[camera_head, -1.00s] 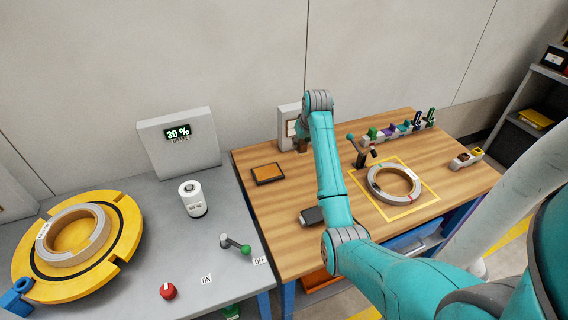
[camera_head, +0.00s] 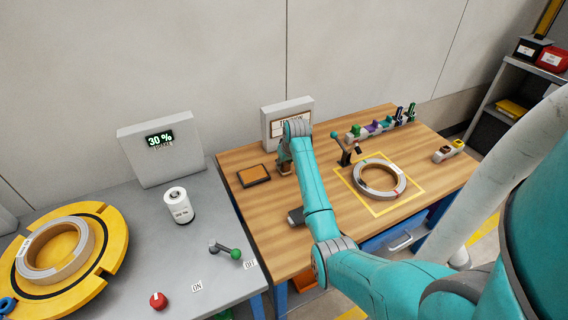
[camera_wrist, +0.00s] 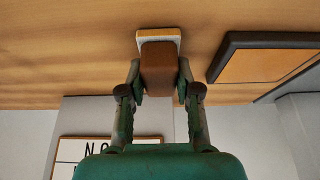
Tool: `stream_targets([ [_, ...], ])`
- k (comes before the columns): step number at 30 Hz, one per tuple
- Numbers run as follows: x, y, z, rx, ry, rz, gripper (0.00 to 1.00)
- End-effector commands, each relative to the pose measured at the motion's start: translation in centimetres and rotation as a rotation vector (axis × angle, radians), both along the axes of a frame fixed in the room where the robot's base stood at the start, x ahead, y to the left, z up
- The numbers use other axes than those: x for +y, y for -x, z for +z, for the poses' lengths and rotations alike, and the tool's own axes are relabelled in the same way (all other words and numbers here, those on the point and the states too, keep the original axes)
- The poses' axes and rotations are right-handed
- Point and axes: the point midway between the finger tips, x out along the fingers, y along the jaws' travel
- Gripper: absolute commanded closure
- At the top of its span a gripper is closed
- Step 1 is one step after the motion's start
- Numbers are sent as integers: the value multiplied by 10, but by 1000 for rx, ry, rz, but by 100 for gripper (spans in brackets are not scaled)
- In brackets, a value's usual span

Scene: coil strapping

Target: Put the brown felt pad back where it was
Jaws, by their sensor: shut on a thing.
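My gripper (camera_wrist: 158,90) is shut on the brown felt pad (camera_wrist: 158,65), a brown block between its two fingers. In the wrist view the pad's far end is at a small pale piece with a yellowish edge (camera_wrist: 158,36) against the wooden table; I cannot tell whether they touch. In the head view my gripper (camera_head: 285,165) is low over the back left of the wooden table, in front of the white sign board (camera_head: 272,125). My wrist partly hides the gripper and pad there.
A dark-framed tray with an orange surface (camera_head: 254,175) lies close to the left of my gripper. A strapped ring (camera_head: 402,182) lies in a yellow square, with a small upright tool (camera_head: 345,158) behind it. Several coloured pieces (camera_head: 376,127) line the back right.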

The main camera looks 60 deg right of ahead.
Motion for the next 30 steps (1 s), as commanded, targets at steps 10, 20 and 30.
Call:
stream_targets([
  [10,0,0,-2,0,0,0,43],
  [20,0,0,-1,0,0,0,42],
  [30,8,14,43,-2,2,0,42],
])
